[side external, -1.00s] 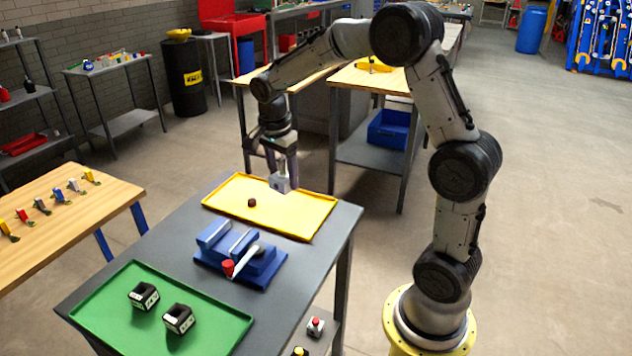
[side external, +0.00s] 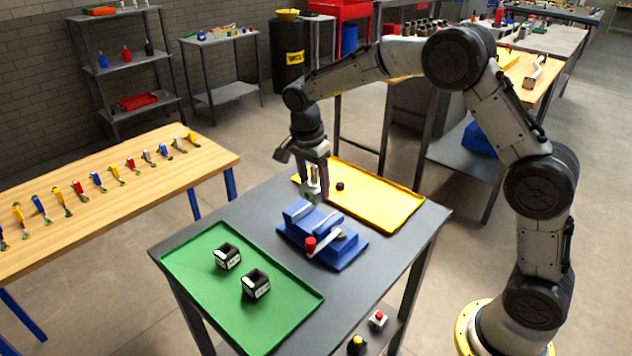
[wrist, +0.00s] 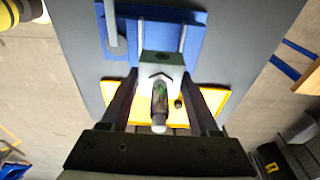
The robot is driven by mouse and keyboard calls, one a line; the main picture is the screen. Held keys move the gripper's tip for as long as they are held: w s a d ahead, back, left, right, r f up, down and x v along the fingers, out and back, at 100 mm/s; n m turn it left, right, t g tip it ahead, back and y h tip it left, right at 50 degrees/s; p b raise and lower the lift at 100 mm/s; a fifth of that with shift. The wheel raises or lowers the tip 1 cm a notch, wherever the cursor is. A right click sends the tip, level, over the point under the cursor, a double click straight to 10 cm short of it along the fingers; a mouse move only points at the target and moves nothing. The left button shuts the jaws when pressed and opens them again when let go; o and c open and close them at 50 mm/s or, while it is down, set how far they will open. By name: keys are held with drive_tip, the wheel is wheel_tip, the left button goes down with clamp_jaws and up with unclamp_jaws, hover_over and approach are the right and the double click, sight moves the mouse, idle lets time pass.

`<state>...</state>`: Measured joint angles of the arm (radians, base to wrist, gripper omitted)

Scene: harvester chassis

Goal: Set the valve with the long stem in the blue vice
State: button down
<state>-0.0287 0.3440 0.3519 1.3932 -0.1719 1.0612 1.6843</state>
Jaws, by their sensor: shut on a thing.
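My gripper (side external: 314,180) points down at the far end of the blue vice (side external: 335,252). It is shut on a valve (wrist: 160,62) with a pale grey block-like body. In the wrist view, a dark part with a pale tip stands out from the body towards the camera, between the fingers. In the side view the valve is small and partly covered by the fingers. The vice, with a red-knobbed lever, sits mid-table; its slot shows no part in it. I cannot tell whether the valve touches the vice.
A yellow tray (side external: 385,208) behind the vice holds a small dark round piece (side external: 340,186). A green tray (side external: 200,277) in front holds two black-and-white blocks (side external: 228,257). A wooden bench (side external: 120,207) with several coloured small parts stands at left.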

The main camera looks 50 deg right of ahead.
sight(308, 189)
drive_tip(key=shift+f, duration=2.1)
drive_tip(key=shift+f, duration=0.8)
idle(0.3)
drive_tip(key=shift+c, duration=0.2)
unclamp_jaws()
drive_tip(key=r, duration=0.4)
drive_tip(key=a+r, duration=0.1)
drive_tip(key=r, duration=0.4)
drive_tip(key=a+r, duration=0.1)
drive_tip(key=r, duration=0.3)
drive_tip(key=shift+r, duration=0.35)
